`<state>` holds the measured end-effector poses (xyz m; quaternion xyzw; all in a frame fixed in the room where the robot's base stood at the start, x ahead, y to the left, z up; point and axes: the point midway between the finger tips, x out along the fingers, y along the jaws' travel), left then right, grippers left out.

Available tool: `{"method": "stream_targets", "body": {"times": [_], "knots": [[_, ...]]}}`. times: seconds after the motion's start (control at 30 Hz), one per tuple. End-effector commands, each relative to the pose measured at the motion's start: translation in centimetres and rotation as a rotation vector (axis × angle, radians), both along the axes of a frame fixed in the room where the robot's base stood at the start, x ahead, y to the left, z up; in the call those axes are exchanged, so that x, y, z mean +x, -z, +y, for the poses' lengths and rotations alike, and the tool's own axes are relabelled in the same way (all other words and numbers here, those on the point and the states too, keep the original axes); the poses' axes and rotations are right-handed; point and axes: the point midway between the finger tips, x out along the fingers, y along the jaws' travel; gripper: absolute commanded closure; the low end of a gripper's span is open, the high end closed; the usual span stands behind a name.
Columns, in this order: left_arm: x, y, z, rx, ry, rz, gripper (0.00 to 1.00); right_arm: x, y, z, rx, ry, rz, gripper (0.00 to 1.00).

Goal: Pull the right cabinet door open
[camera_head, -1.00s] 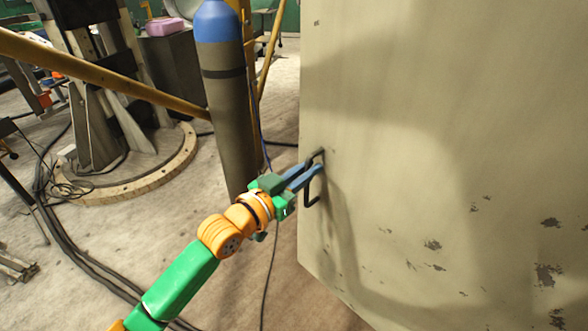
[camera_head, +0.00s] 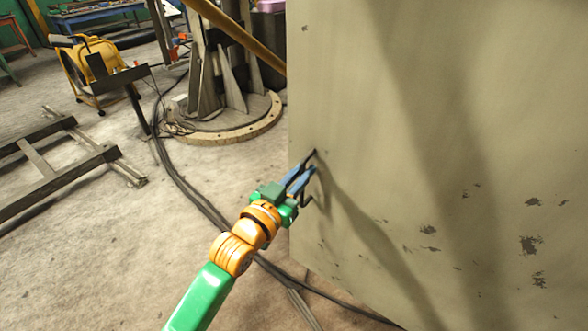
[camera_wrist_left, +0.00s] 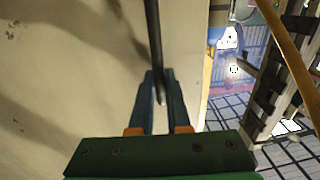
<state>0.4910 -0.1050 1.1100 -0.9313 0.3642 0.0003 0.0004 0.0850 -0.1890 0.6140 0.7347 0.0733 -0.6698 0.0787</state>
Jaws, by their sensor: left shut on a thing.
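The cabinet door (camera_head: 400,130) is a large beige panel with chipped paint, filling the right half of the head view. Its black bar handle (camera_head: 313,153) is near the panel's left edge. My left gripper (camera_head: 307,174) reaches in from below left, with its blue fingers shut on the handle. In the left wrist view, the dark handle bar (camera_wrist_left: 153,40) runs down between the two fingers (camera_wrist_left: 159,100), and the door face (camera_wrist_left: 70,80) lies to the left. My right gripper is in neither view.
A round column base (camera_head: 225,125) stands behind the door's left edge, with a yellow beam (camera_head: 235,32) above. Dark cables (camera_head: 195,200) cross the floor. A metal frame (camera_head: 60,165) and a yellow machine (camera_head: 90,65) are at left. Bare floor (camera_head: 100,260) lies left of my arm.

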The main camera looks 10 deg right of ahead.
Motion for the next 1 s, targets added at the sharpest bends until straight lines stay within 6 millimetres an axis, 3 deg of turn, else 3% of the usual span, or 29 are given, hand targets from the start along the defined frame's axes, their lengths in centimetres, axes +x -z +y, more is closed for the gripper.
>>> {"method": "stream_targets", "body": {"times": [0.57, 0.6, 0.7, 1.0], "knots": [[-0.22, -0.21, -0.38, -0.004, 0.001, -0.004, 1.0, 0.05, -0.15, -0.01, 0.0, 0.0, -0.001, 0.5], [-0.21, -0.21, -0.38, -0.004, 0.001, -0.004, 0.77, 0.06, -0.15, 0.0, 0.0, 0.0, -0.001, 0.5], [-0.21, -0.17, -0.38, -0.003, 0.001, -0.004, 0.55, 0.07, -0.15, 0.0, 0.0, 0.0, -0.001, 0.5], [-0.34, -0.05, -0.25, -0.002, 0.0, -0.002, 0.55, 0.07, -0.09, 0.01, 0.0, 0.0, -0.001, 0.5]]}}
